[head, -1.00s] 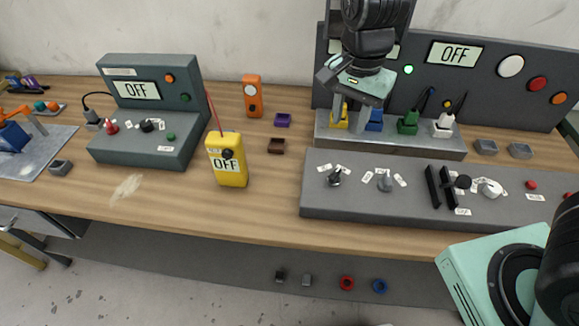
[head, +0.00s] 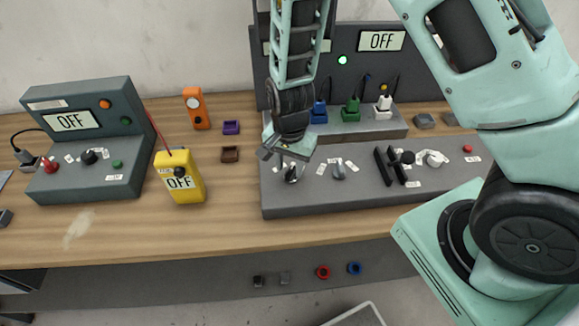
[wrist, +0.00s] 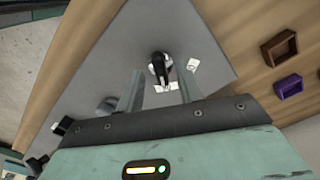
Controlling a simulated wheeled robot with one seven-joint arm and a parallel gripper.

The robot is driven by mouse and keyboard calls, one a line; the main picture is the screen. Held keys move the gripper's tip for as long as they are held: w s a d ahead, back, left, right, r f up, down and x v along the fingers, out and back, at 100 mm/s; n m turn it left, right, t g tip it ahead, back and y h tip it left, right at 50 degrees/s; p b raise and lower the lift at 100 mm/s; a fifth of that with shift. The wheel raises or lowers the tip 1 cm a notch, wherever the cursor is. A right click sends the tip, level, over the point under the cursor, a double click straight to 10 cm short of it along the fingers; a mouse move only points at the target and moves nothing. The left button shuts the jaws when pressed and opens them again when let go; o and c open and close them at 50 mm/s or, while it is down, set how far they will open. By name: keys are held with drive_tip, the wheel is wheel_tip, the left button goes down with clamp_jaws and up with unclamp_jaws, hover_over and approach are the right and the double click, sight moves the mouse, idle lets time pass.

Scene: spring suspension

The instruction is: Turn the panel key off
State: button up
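The panel key (wrist: 159,66) is a dark upright piece with a light base, standing on the grey console (wrist: 205,35). In the head view the key (head: 291,175) is at the console's left end, partly hidden by my gripper (head: 289,160). In the wrist view my gripper (wrist: 161,78) is open, its two fingers apart, with the key in line with the gap near the fingertips. I cannot tell whether either finger touches it. Small white labels lie around the key; their text is unreadable.
A grey knob (head: 339,170), black bars (head: 390,167) and a white dial (head: 433,158) stand to the right. Behind, a dark panel (head: 362,72) shows OFF and a green light. A yellow handset (head: 180,180) and orange device (head: 196,108) stand left.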

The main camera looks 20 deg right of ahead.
drive_tip(key=shift+f, duration=0.85)
clamp_jaws()
drive_tip(key=shift+n, duration=0.3)
drive_tip(key=n+b, duration=0.1)
drive_tip(key=n, duration=0.4)
drive_tip(key=shift+d, duration=0.1)
drive_tip(key=n+b, duration=0.1)
drive_tip(key=n, duration=0.5)
drive_tip(key=shift+d, duration=0.1)
drive_tip(key=shift+n, duration=0.3)
